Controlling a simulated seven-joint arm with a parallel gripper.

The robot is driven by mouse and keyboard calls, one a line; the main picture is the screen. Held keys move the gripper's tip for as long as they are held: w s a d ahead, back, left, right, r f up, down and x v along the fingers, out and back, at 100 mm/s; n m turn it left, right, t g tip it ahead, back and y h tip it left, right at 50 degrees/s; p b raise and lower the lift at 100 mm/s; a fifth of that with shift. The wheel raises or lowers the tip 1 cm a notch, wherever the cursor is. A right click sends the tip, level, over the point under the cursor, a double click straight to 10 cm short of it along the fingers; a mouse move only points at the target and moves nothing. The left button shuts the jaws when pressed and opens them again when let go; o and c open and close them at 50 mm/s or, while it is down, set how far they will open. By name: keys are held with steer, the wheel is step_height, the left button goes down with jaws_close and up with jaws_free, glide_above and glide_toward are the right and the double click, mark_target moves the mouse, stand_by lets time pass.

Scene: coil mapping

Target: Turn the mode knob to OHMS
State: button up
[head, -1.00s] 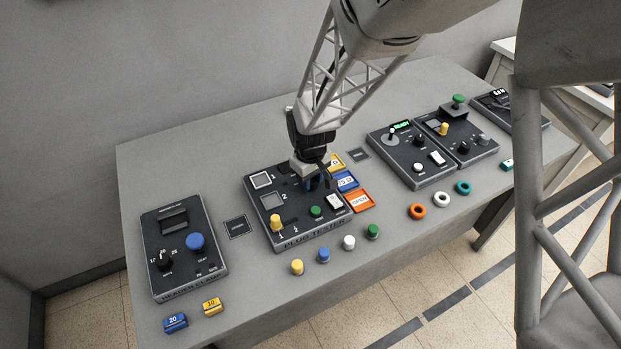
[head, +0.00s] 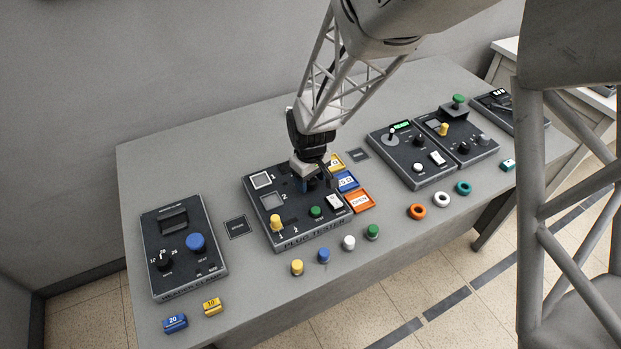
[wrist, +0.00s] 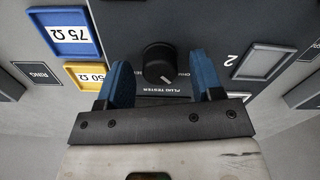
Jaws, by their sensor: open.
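The black round mode knob (wrist: 158,62) sits on the dark plug tester panel (wrist: 200,20) in the wrist view. A short white mark on it points toward the lower right of that view. My gripper (wrist: 161,62) is open, with one blue finger on each side of the knob and visible gaps between. In the head view my gripper (head: 317,184) is low over the back of the plug tester (head: 290,243) and mostly covers the knob. I cannot read the labels around the knob, so its setting is unclear.
Several coloured plugs stand in front. Other panels flank it.

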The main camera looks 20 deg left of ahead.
mark_target(312, 181)
steer(key=shift+r, duration=3.85)
steer(key=shift+d+r, duration=0.1)
steer(key=shift+d, duration=0.05)
steer(key=s+d+r+m, duration=0.2)
steer(key=d+r, duration=0.3)
steer(key=d, duration=0.3)
steer(key=s+d+r+m+t, duration=0.1)
steer(key=s+d+r+m, duration=0.1)
steer(key=d+r, duration=0.35)
steer(key=s+d+r+m, duration=0.2)
steer(key=d+r, duration=0.1)
steer(key=d, duration=0.6)
steer(key=s+d+r+m, duration=0.2)
steer(key=s+d+m, duration=0.1)
steer(key=s+d, duration=0.4)
steer(key=s+d+r+m+t, duration=0.1)
steer(key=s+d+r+m, duration=0.2)
steer(key=s+d, duration=0.4)
steer(key=shift+s+d+t, duration=0.3)
steer(key=shift+s+d, duration=0.1)
steer(key=shift+s, duration=0.25)
